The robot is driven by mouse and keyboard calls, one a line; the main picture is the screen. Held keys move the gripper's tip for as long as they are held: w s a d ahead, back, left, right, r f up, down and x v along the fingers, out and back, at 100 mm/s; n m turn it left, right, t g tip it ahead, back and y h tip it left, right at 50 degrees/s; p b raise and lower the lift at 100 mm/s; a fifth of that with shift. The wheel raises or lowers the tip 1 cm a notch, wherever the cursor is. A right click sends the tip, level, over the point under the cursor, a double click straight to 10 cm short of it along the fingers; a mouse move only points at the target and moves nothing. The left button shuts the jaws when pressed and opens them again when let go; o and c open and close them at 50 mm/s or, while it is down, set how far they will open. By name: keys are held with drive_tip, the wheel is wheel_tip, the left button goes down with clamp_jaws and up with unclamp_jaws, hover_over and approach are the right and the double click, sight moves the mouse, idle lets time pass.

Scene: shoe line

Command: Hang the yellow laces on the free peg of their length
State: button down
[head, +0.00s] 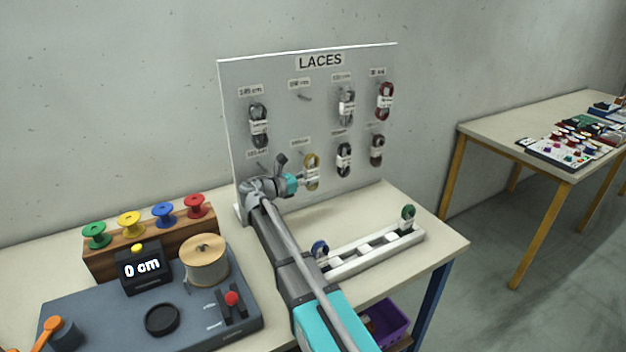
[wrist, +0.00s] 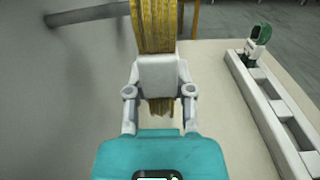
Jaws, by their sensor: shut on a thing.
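The yellow laces (head: 312,168) are a looped hank with a white band. They hang upright from my gripper (head: 303,181), in front of the lower row of the LACES board (head: 228,140). In the wrist view the yellow laces (wrist: 155,25) fill the top middle, and my gripper (wrist: 158,92) is shut on their white band. A grey peg (wrist: 88,15) runs from the board on the left to the laces' edge; whether it passes through the loop is hidden. A bare peg (head: 305,98) shows in the upper row. The small length labels are mostly unreadable.
Dark laces (head: 258,125), black laces (head: 344,160) and red laces (head: 385,100) hang on other pegs. A measuring station (head: 90,315) stands at the left.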

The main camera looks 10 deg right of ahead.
drive_tip(key=shift+w+a+f+b, duration=0.25)
drive_tip(key=shift+w, duration=0.4)
drive_tip(key=shift+w+a+f+b, duration=0.2)
drive_tip(key=shift+w, duration=0.45)
drive_tip(key=shift+w, duration=0.1)
drive_tip(key=shift+c, duration=2)
unclamp_jaws()
drive_tip(key=shift+a, duration=0.1)
